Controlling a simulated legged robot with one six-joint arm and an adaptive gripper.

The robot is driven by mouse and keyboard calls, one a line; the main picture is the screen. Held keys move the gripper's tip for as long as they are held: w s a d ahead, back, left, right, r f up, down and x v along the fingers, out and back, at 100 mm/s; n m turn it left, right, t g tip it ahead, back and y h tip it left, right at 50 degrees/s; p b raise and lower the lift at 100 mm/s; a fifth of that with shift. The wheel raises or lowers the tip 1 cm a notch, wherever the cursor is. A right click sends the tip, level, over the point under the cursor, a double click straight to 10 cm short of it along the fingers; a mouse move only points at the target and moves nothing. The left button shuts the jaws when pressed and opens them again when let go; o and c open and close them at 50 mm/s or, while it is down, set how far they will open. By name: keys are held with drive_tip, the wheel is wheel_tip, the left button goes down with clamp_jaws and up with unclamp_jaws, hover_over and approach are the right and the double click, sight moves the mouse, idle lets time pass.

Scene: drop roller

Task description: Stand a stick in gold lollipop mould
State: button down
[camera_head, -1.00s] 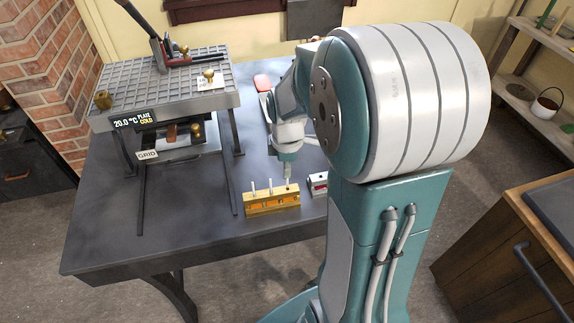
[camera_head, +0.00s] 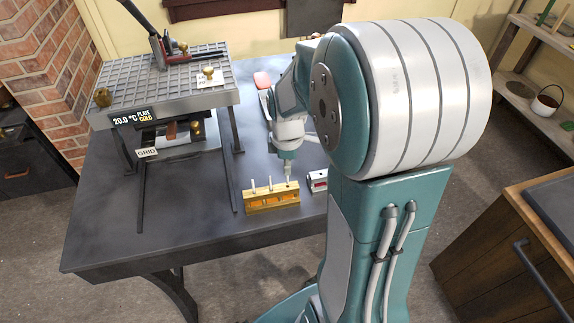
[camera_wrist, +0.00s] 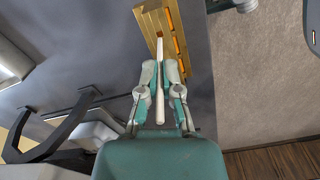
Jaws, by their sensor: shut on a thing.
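The gold lollipop mould (camera_head: 272,198) sits on the dark table near its front edge, with orange windows along its side. Two pale sticks (camera_head: 270,184) stand upright in its left and middle places. My gripper (camera_head: 288,179) is over the mould's right end. In the wrist view, my gripper (camera_wrist: 161,82) is shut on a white stick (camera_wrist: 160,105), held between its fingers. The stick's far end points at a dark hole in the gold mould (camera_wrist: 147,20). I cannot tell whether the tip is inside the hole or just above it.
A small white and red block (camera_head: 318,180) stands just right of the mould. A gridded cold plate (camera_head: 170,82) on a stand with long rails is at the left. A red-topped item (camera_head: 262,80) lies behind my arm. The table's front left is clear.

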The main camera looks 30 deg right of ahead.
sight(287, 184)
drive_tip(key=shift+f, duration=3.1)
drive_tip(key=c, duration=0.7)
unclamp_jaws()
drive_tip(key=o, duration=0.3)
drive_tip(key=shift+r, duration=0.15)
drive_tip(key=shift+r, duration=0.85)
drive_tip(key=shift+r, duration=0.1)
drive_tip(key=shift+r, duration=0.9)
